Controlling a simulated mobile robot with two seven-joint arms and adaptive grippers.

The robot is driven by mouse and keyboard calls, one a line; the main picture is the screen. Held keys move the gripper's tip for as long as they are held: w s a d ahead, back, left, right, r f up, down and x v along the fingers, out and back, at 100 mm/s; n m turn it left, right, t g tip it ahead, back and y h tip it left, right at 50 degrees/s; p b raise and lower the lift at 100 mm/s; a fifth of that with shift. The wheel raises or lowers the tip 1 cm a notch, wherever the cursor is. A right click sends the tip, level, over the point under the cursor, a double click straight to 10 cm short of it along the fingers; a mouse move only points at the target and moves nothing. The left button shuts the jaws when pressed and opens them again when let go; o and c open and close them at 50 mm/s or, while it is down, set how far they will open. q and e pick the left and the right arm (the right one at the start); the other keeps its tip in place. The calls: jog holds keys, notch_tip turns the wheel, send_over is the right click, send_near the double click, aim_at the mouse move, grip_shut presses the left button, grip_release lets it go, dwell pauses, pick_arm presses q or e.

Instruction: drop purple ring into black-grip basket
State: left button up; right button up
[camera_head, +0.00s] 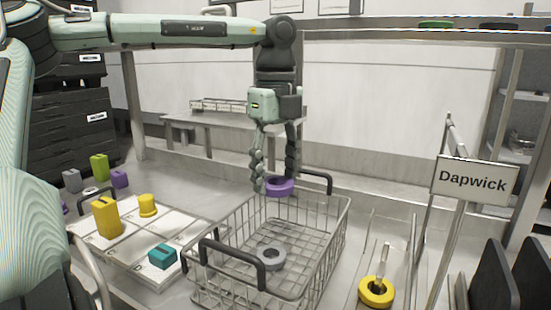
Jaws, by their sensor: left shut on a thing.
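The purple ring (279,186) is held by my left gripper (275,180), whose fingers are shut on it. My left arm reaches in from the left, and the gripper points down over the far part of the black-grip basket (335,235). This is a wire basket with black handle grips at its near and far ends. A grey ring (271,258) lies inside it near the near end. The purple ring appears above the basket floor; its exact height is hard to tell. My right gripper is not in view.
A white board (130,262) left of the basket holds yellow pieces (107,217) and a teal block (163,256). A "Dapwick" sign (474,180) stands on a post at right.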

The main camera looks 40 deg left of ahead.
pick_arm(q)
jog(key=shift+f, duration=0.25)
jog(key=o, duration=1.2)
jog(key=shift+c, duration=0.2)
jog(key=shift+r, duration=0.1)
notch_tip(320, 180, up, 12)
jog(key=shift+f, duration=0.2)
